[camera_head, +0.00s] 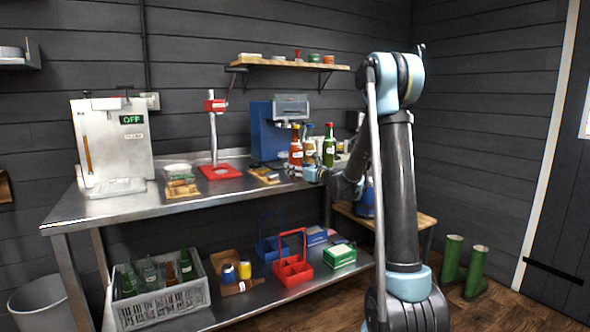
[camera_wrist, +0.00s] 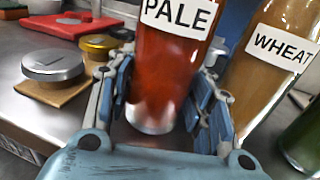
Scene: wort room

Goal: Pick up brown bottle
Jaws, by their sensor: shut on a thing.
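A reddish-brown bottle with a white "PALE" label (camera_wrist: 165,75) stands upright between the two fingers of my gripper (camera_wrist: 165,105). The fingers are shut on its lower part. In the head view this bottle (camera_head: 296,152) is at the steel counter's right part, and my gripper (camera_head: 297,172) is at its base. I cannot tell if its base touches the counter. A green bottle (camera_head: 328,146) is further right.
A blue machine (camera_head: 262,132) is behind the bottles. A red-based stand (camera_head: 220,172) and a jar lid on a wooden block (camera_wrist: 52,65) are to the left.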

